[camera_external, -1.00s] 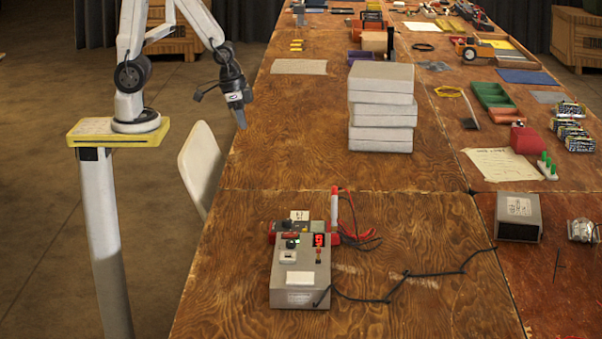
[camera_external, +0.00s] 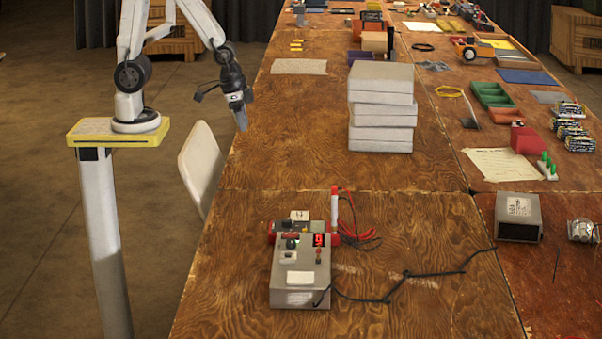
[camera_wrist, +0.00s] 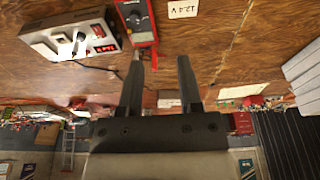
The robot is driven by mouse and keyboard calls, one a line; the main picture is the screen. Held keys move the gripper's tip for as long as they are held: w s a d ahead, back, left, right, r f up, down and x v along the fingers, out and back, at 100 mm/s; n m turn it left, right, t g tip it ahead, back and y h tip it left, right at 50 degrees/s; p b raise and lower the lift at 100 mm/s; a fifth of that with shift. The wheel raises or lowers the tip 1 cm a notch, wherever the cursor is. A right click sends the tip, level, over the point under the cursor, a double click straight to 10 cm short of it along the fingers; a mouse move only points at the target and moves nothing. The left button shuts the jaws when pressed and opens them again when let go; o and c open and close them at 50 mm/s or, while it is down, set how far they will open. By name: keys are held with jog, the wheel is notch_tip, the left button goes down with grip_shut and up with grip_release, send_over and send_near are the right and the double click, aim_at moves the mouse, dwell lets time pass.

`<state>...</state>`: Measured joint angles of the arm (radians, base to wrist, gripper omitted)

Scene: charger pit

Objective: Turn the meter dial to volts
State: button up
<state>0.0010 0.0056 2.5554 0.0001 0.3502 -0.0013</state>
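The red meter with a dark round dial (camera_wrist: 136,16) lies on the wooden table, at the top of the wrist view. Its dial setting is too small to read. In the external view the red meter (camera_external: 272,238) is mostly hidden behind a grey box. My gripper (camera_external: 241,120) hangs at the left edge of the table, well behind the meter and apart from it. In the wrist view my gripper (camera_wrist: 160,62) has its two dark fingers spread, with nothing between them.
The grey box (camera_external: 302,292) with a red display stands in front of the meter, with a black cable running right. A red-and-white upright stick (camera_external: 334,210) and red leads (camera_external: 362,236) are beside it. A stack of grey boxes (camera_external: 381,108) stands farther back. Bare table lies between.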

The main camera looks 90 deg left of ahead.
jog(key=shift+o, duration=1.3)
jog(key=shift+w+d+f, duration=0.1)
jog(key=shift+w, duration=0.1)
jog(key=g, duration=0.3)
send_near(287, 220)
jog(key=shift+s+a+f, duration=0.15)
jog(key=shift+s+a, duration=0.1)
jog(key=shift+s, duration=0.05)
jog(key=shift+w+d+f, duration=0.1)
jog(key=shift+d+f, duration=0.05)
jog(key=shift+f, duration=0.3)
jog(key=shift+f, duration=0.15)
jog(key=shift+f, duration=3.7)
